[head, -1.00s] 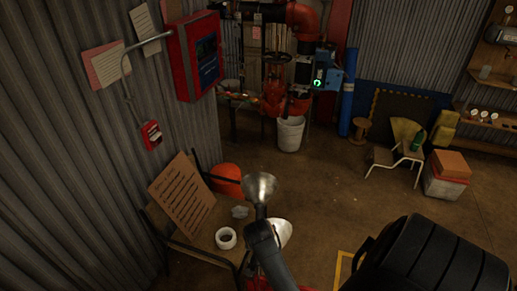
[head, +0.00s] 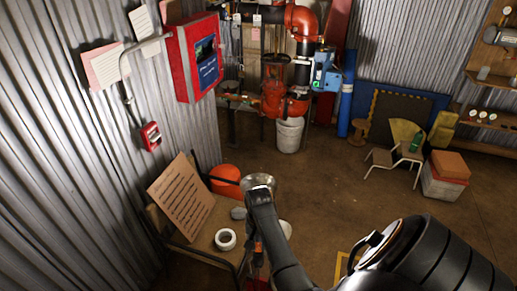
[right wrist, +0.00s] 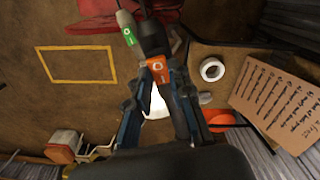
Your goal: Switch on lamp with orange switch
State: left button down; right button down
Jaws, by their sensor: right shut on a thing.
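My right gripper (right wrist: 162,76) is shut on a dark lamp body (right wrist: 152,36) in the right wrist view. An orange switch (right wrist: 158,68) with a pale round symbol shows on it, between the fingertips. The grip itself is largely hidden there. Beside the dark body, a pale piece with a green label (right wrist: 128,30) shows in the wrist view. My left gripper is not in view.
The table holds a white tape roll (head: 225,239) and a cardboard sign (head: 181,196). An orange helmet-like object (head: 225,180) is behind them. A red panel (head: 191,58) hangs on the left wall.

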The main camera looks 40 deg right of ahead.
aim_at(259, 246)
jog(key=c, duration=1.5)
grip_release()
jog(key=o, duration=0.3)
jog(key=shift+w+d+f, duration=0.1)
notch_tip(259, 246, up, 12)
